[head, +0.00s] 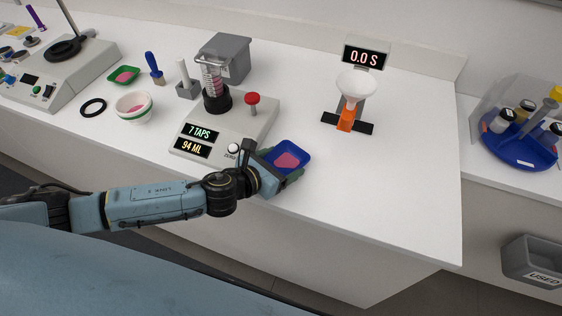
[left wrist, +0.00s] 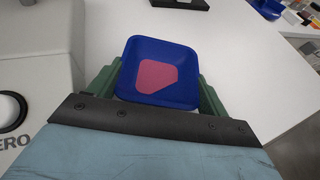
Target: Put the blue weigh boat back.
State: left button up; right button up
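The blue weigh boat (head: 303,152) is a small square dish with a patch of pink powder in it. It is at the right front of the tap device, above the white bench. My left gripper (head: 282,164) has its green fingers on opposite sides of it. In the left wrist view the blue weigh boat (left wrist: 185,98) sits level between the two fingers of the left gripper (left wrist: 158,85), which look closed against its sides. I cannot tell whether its underside touches the bench. My right gripper is not in view.
The tap device (head: 262,122) with its cylinder and red knob stands beside the boat. A funnel stand (head: 356,95) is at the back right. A white bowl (head: 133,107), green weigh boat (head: 124,75) and black ring (head: 93,107) lie left. The bench's right side is clear.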

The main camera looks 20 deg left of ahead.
pick_arm(q)
jog(key=shift+o, duration=0.6)
jog(key=shift+r, duration=0.1)
jog(key=shift+s+r, duration=0.1)
jog(key=shift+r, duration=0.05)
jog(key=v, duration=1.1)
jog(key=shift+s+r, duration=0.25)
jog(key=shift+s, duration=0.05)
